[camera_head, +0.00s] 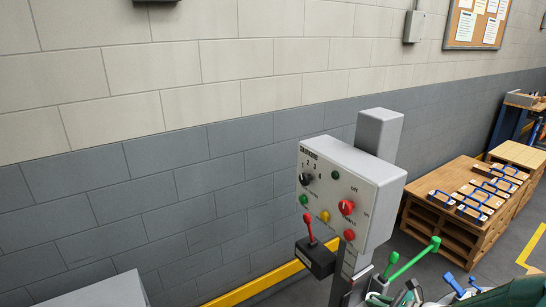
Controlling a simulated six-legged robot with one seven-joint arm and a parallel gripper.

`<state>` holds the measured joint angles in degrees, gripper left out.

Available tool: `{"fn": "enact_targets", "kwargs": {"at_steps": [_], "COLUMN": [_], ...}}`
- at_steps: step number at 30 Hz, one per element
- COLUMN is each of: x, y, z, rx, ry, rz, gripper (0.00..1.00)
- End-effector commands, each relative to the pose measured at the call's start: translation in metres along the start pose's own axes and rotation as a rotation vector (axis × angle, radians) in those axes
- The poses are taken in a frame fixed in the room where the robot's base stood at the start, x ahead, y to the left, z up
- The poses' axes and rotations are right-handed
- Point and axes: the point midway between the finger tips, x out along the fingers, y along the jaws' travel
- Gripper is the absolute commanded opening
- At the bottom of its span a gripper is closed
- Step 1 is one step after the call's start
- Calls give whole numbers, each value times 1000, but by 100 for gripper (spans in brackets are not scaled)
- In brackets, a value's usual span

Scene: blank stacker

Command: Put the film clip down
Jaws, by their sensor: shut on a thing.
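I cannot make out a film clip in this view. My gripper does not show either, so what it holds is hidden from me. Several pale blocks with blue handles (475,200) lie on a wooden bench at the right; I cannot tell whether any of them is a film clip.
A grey control box (378,185) with knobs, coloured buttons and a red lever (309,230) stands right of centre. Green-handled levers (412,261) and blue parts crowd the bottom right. A yellow rail (252,287) runs low along the wall.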

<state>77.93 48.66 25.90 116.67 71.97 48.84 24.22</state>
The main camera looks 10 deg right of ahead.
Motion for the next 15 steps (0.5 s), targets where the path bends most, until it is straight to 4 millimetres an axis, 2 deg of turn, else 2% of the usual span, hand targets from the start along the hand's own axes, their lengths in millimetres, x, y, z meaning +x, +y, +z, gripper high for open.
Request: {"fn": "enact_targets", "kwargs": {"at_steps": [1, 3, 5, 9, 12, 15], "x": [24, 51, 73, 121, 148, 166], "y": [13, 32, 49, 98, 133, 163], "z": [16, 34, 50, 84, 103, 118], "rx": [-19, -39, -57, -99, -126, -149], "ry": [-2, -2, -2, -1, 3, 6], "rz": [38, 82, 121, 213, 273, 321], "gripper": [0, 0, 0, 0, 0, 0]}}
